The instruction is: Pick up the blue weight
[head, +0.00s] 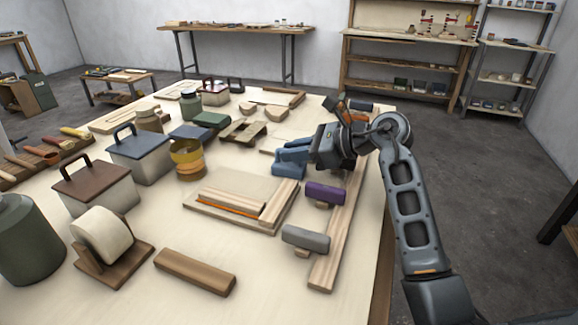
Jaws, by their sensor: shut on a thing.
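The blue weight (286,168) is a blocky blue piece just left of my gripper (291,155), above or on the worktable near the wooden rail's far part. My gripper reaches in from the right with its dark body level and its jaws shut on the blue weight. The jaws and the weight overlap in similar blue, so the exact grip is hard to make out. I cannot tell whether the weight touches the surface beneath it.
A purple weight (325,193) and a grey weight (305,238) lie along the wooden rail (346,215). A wooden tray (232,190) with strips is left of them.

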